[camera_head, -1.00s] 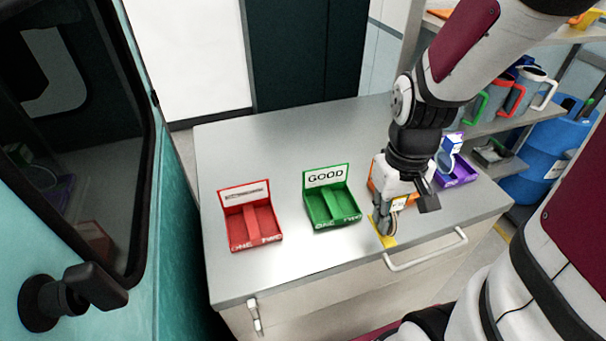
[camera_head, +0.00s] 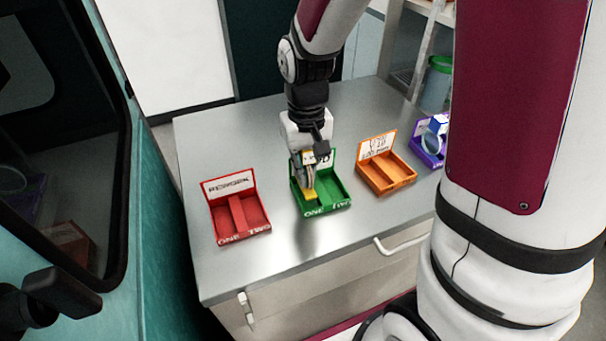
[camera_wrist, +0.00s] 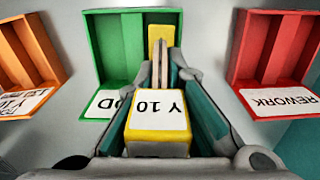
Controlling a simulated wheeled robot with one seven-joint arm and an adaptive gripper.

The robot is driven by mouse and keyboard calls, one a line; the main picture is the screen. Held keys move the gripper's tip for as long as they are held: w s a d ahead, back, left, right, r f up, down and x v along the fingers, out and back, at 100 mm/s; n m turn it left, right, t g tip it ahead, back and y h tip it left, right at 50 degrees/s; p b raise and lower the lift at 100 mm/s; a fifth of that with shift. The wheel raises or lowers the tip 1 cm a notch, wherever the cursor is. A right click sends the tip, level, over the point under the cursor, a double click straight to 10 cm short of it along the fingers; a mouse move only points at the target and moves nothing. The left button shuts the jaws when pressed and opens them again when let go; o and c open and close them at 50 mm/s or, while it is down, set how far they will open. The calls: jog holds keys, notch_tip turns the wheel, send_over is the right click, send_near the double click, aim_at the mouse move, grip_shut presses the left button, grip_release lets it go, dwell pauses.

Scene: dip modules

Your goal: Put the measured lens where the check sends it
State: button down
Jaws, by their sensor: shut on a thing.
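My gripper (camera_head: 311,170) is shut on the lens (camera_wrist: 166,68), which shows edge-on as a thin grey piece with a yellow end (camera_wrist: 161,36) and a yellow block labelled Y 10 (camera_wrist: 158,115). The lens is upright over the ONE side, the left compartment, of the green GOOD tray (camera_head: 340,196). In the head view its yellow end is low at that compartment; I cannot tell if it touches the floor. My gripper partly hides the GOOD sign. The red REWORK tray (camera_head: 229,186) stands left and looks empty. The orange tray (camera_head: 374,153) stands right, also empty, its label partly legible.
A purple tray (camera_head: 424,155) at the far right holds a blue and white item. A teal cabinet (camera_head: 150,240) stands close on the left. The steel worktop (camera_head: 230,135) is clear behind the trays. A handle (camera_head: 400,243) juts from its front.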

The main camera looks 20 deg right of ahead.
jog(key=shift+f, duration=1.65)
jog(key=shift+f, duration=0.15)
jog(key=c, duration=1.7)
grip_release()
